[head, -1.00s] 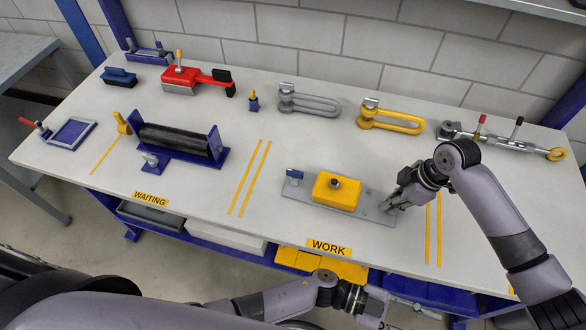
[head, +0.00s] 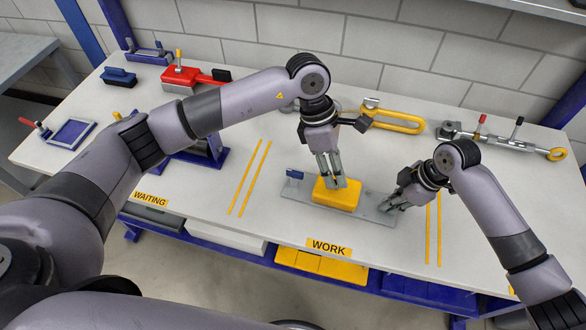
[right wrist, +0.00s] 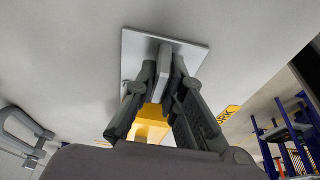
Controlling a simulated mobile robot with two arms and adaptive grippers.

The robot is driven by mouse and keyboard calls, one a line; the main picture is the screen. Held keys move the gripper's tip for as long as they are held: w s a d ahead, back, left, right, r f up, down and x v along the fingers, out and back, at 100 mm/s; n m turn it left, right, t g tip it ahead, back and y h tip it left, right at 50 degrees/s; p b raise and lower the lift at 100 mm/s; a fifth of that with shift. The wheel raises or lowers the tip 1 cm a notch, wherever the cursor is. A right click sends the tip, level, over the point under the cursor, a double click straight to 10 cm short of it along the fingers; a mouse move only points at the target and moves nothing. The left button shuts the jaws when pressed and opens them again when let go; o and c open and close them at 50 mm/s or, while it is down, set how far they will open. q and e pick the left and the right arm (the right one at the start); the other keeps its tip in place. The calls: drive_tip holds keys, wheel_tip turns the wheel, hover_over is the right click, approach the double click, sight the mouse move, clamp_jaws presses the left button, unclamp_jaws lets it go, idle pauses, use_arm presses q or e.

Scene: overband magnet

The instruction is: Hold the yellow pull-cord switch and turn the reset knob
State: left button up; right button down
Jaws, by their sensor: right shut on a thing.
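The yellow pull-cord switch (head: 337,198) sits on a flat grey plate (head: 368,211) in the work area. A small blue part (head: 294,174) stands at the plate's left end. My left gripper (head: 335,184) points down at the top of the yellow body, and its fingers hide the dark knob there. I cannot tell whether they touch it or how far they are closed. My right gripper (head: 391,206) is at the plate's right end. The right wrist view shows it shut on an upright grey tab (right wrist: 166,58) of the plate, with the yellow body (right wrist: 150,125) partly hidden behind the fingers.
Behind the switch lie a yellow shackle (head: 395,120) and a turnbuckle (head: 500,138) with red and black handles. A blue roller frame (head: 205,155) is partly hidden by my left arm. Bare table lies between the WORK label (head: 328,247) and the plate.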

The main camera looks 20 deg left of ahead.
sight(297, 171)
use_arm(q)
drive_tip(key=w+a+y, duration=0.1)
drive_tip(key=a, duration=0.2)
drive_tip(key=w+a+f+m+t+y, duration=0.1)
drive_tip(key=a, duration=0.2)
drive_tip(key=w+a+f+y, duration=0.1)
drive_tip(key=w+a+y, duration=0.1)
drive_tip(key=a, duration=0.1)
drive_tip(key=shift+a+t, duration=0.2)
drive_tip(key=shift+t, duration=0.1)
drive_tip(key=shift+f, duration=4.5)
drive_tip(key=shift+c, duration=0.2)
clamp_jaws()
